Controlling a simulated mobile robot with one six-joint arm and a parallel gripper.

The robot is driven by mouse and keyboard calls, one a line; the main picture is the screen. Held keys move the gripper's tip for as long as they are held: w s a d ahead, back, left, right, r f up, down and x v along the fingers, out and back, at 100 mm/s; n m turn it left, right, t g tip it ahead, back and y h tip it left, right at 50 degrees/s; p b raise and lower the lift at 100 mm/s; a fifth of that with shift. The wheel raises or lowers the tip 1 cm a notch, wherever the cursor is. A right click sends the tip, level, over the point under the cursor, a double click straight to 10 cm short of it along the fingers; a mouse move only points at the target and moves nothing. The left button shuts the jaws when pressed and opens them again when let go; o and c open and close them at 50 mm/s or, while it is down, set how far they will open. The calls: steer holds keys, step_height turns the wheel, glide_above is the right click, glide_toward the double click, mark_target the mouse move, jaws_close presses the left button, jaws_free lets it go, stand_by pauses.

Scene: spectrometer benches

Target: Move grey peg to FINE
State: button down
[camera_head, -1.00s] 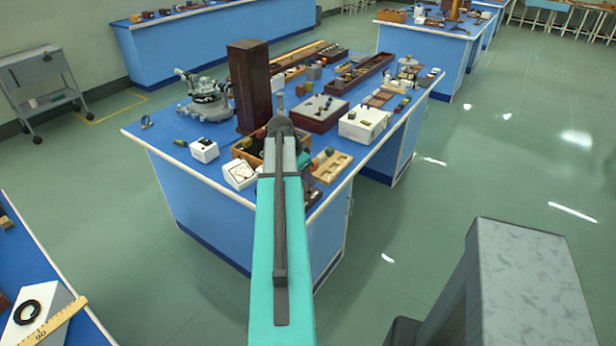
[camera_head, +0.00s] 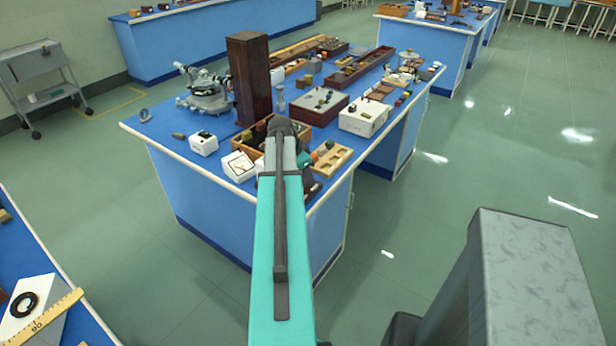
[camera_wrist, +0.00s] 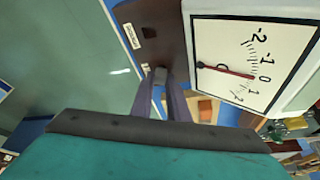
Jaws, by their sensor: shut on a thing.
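In the wrist view my gripper (camera_wrist: 159,88) is shut on a small grey peg (camera_wrist: 160,74), whose end shows between the fingertips. The peg is over or against a dark brown panel (camera_wrist: 165,35); I cannot tell whether it touches it. A white dial meter (camera_wrist: 255,62) with a red needle and a scale from -2 to 2 stands just right of the peg. In the head view my own arm hides the gripper and peg.
The blue bench (camera_head: 222,170) is crowded. A tall dark wooden block (camera_head: 249,80) stands behind my arm. A white meter box (camera_head: 239,166), a wooden tray (camera_head: 333,160) and a white box (camera_head: 364,117) are near the arm. Green floor (camera_head: 470,180) is open to the right.

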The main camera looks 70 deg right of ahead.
steer(key=c, duration=1.6)
jaws_free()
steer(key=shift+r, duration=0.15)
steer(key=shift+b+v, duration=1.3)
steer(key=shift+v, duration=5.5)
